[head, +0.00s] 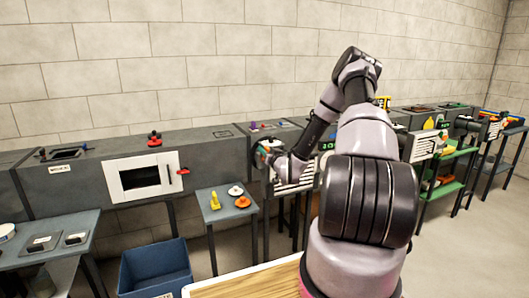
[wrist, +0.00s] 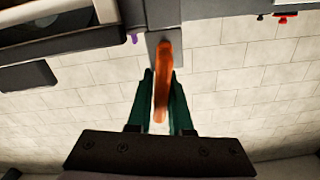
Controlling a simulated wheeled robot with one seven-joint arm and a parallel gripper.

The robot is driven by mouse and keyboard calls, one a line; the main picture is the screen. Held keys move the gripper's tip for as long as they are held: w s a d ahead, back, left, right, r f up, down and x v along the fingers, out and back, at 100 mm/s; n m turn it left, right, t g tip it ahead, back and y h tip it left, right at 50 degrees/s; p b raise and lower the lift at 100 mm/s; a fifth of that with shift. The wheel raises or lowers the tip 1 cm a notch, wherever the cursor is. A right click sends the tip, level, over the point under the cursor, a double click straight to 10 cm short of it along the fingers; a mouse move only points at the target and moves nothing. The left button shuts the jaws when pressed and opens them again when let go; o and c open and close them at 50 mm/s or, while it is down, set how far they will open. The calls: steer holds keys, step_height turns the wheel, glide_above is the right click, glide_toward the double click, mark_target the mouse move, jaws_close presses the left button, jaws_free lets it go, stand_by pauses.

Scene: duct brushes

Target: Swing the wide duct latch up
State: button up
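An orange lever (wrist: 163,80), which looks like the duct latch, hangs from a grey mount (wrist: 163,40) in the wrist view. My gripper (wrist: 162,78) has its two dark green fingers on either side of the lever. A thin gap seems to show on the left; the right finger looks very close to it or touching. I cannot tell whether the fingers clamp it. In the head view my gripper (head: 268,152) is small, at the left end of a louvred white panel (head: 293,172) on the grey duct, and the lever is hard to make out there.
A white-framed hatch (head: 118,180) with a dark opening is left of my gripper. A small grey table (head: 222,213) with yellow, white and orange parts stands below. A blue bin (head: 155,270) is on the floor. Green shelves (head: 445,190) stand right. My arm hides part of the duct.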

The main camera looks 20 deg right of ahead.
jaws_close()
steer(key=shift+a+n, duration=0.25)
steer(key=shift+n, duration=0.45)
steer(key=shift+a+n, duration=0.25)
steer(key=shift+n, duration=0.45)
steer(key=o, duration=0.6)
jaws_free()
steer(key=s, duration=1.1)
steer(key=shift+d, duration=0.25)
